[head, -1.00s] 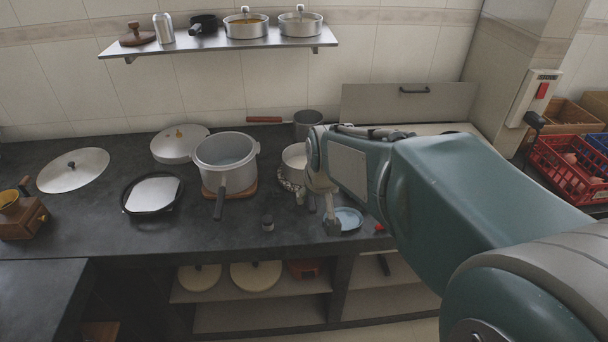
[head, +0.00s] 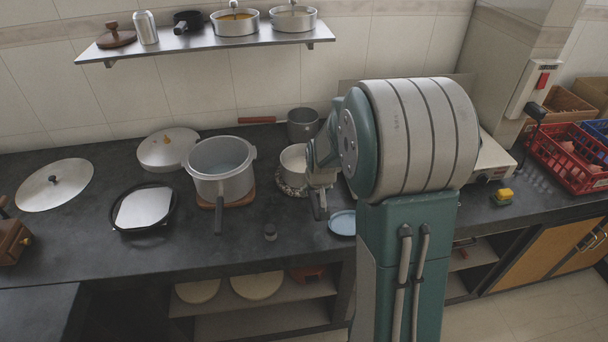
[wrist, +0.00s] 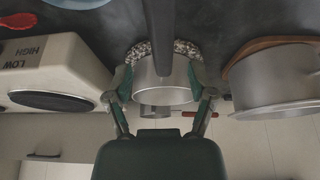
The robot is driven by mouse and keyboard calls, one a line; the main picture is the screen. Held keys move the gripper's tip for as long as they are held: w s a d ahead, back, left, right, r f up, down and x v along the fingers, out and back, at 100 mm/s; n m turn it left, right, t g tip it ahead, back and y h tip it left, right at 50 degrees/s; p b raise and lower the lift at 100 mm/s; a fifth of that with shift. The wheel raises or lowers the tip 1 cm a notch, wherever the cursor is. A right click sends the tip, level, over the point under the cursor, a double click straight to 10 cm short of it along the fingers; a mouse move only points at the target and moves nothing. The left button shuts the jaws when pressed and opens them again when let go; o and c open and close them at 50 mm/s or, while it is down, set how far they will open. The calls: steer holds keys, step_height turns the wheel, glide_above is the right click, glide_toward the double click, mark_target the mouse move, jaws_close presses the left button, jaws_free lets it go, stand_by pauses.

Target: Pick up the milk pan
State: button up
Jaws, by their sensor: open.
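The milk pan, a small light metal pan (head: 292,160), stands on a speckled round trivet (head: 283,189) on the dark counter. In the wrist view the pan (wrist: 150,86) is in the middle, with its dark handle (wrist: 161,35) running to the top edge and the trivet (wrist: 138,53) around its base. My gripper (wrist: 163,97) is open, with one finger on each side of the pan; I cannot tell whether they touch it. In the head view my gripper (head: 320,195) is at the pan's right front and hides part of it and its handle.
A large grey pot (head: 221,182) stands on a wooden board left of the pan. A grey saucepan (head: 302,125) with a brown handle is behind it. A blue plate (head: 342,222) lies in front. A white hot plate (wrist: 52,72) is close by in the wrist view.

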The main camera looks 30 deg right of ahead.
mark_target(313, 194)
steer(key=x, duration=0.4)
steer(key=shift+w+a, duration=0.1)
steer(key=shift+w, duration=0.15)
jaws_close()
